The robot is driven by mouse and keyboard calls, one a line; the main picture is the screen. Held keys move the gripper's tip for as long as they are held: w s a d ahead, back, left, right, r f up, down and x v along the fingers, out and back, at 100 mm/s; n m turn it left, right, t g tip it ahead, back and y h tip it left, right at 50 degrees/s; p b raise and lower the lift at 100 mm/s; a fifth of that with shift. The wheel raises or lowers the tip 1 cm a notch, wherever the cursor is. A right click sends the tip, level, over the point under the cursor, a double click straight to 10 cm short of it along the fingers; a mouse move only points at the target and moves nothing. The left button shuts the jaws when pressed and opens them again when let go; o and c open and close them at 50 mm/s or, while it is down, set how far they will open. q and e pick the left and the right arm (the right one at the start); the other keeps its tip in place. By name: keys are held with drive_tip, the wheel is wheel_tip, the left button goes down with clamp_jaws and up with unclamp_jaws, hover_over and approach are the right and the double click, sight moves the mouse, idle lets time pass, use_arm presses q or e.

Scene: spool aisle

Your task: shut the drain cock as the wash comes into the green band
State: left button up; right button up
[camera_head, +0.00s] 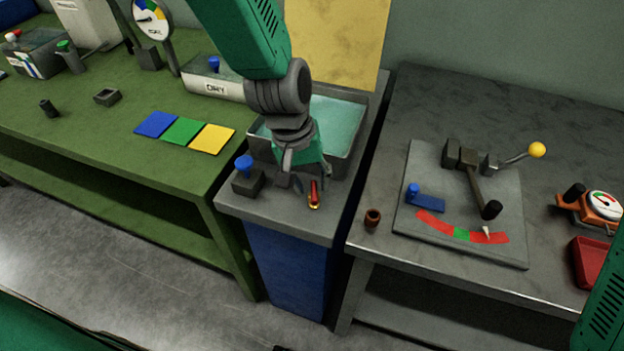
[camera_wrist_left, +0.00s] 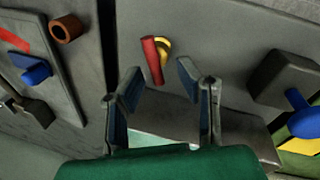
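The drain cock, a red lever on a brass body (camera_head: 314,196), sits on the grey ledge in front of the wash basin (camera_head: 352,140), which holds pale teal liquid. In the left wrist view the red lever (camera_wrist_left: 152,60) lies just beyond my fingertips, roughly between them. My left gripper (camera_head: 306,178) hangs over the ledge, pointing down; its fingers (camera_wrist_left: 158,85) are apart with nothing between them. A round dial (camera_head: 151,19) with coloured bands, green among them, stands at the back left; its needle is too small to read surely. My right gripper is out of view.
A dark block with a blue knob (camera_head: 245,165) stands left of the cock. Blue, green and yellow cards (camera_head: 184,131) lie on the green bench. The right table holds a brown cup (camera_head: 372,218), a lever plate with a red-green scale (camera_head: 465,255), a gauge (camera_head: 603,205) and a red tray (camera_head: 592,262).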

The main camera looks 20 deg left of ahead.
use_arm(q)
drive_tip(key=shift+a, duration=0.1)
drive_tip(key=shift+c, duration=0.8)
clamp_jaws()
drive_tip(key=shift+d, duration=0.4)
drive_tip(key=m+p, duration=0.3)
drive_tip(key=shift+r+g, duration=0.25)
drive_tip(key=shift+g, duration=0.15)
drive_tip(key=shift+f+m+p, duration=0.1)
drive_tip(key=shift+m+p, duration=0.35)
drive_tip(key=shift+m, duration=0.05)
drive_tip(key=shift+d+f+m, duration=0.1)
drive_tip(key=shift+f+m, duration=0.05)
drive_tip(key=shift+m, duration=0.15)
